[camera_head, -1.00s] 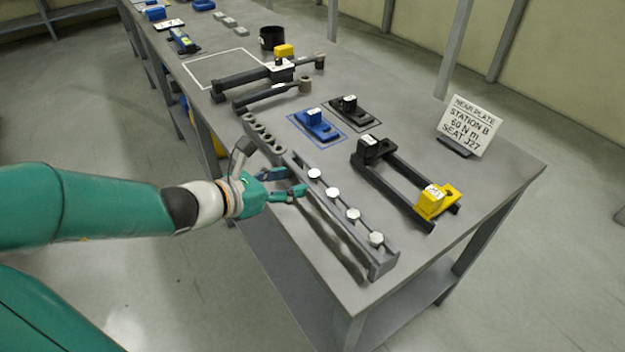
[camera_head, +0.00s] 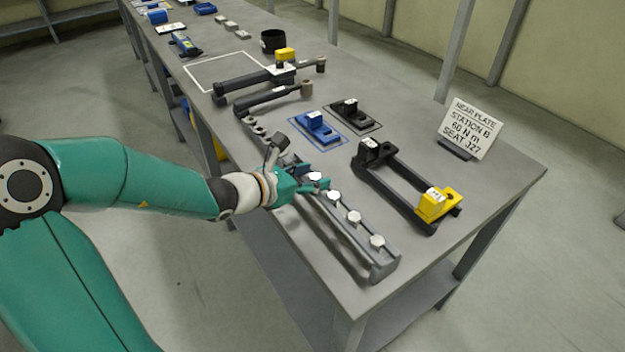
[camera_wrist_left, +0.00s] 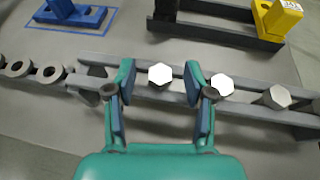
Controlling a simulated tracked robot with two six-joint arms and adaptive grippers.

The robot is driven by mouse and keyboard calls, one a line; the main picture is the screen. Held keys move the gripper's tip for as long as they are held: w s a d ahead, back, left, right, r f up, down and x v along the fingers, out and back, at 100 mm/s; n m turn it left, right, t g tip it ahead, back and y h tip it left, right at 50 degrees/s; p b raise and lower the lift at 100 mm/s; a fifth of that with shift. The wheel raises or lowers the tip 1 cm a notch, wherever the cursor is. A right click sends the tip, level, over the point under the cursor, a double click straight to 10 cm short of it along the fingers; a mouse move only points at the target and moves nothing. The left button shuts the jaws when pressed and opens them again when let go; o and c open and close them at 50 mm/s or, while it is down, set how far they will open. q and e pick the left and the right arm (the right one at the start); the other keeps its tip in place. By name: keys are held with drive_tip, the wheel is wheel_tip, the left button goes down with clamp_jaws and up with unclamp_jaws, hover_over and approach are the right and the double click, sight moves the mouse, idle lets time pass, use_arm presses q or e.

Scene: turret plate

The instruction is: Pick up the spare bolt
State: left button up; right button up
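Several pale hex-headed bolts stand in a row in a long grey rack (camera_head: 386,267) along the near table edge. I cannot tell by looks which one is the spare. My left gripper (camera_head: 308,182) is open at the far end of this row. The endmost bolt (camera_head: 315,177) is at its fingertips. In the left wrist view that bolt's hexagonal head (camera_wrist_left: 160,76) shows in the gap between the two fingers (camera_wrist_left: 158,82), with clear space on both sides. The neighbouring bolt (camera_wrist_left: 222,86) is just outside the right finger. My right gripper is not in view.
Grey ring-shaped parts (camera_wrist_left: 50,73) line the rack's far end. A blue block (camera_head: 318,130), a black block (camera_head: 350,112) and a dark frame with a yellow block (camera_head: 434,204) lie beyond the rack. A sign (camera_head: 470,130) stands at the right. Torque-wrench-like tools (camera_head: 275,95) lie farther back.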

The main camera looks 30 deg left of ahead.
use_arm(q)
clamp_jaws()
drive_tip(key=shift+r, duration=0.15)
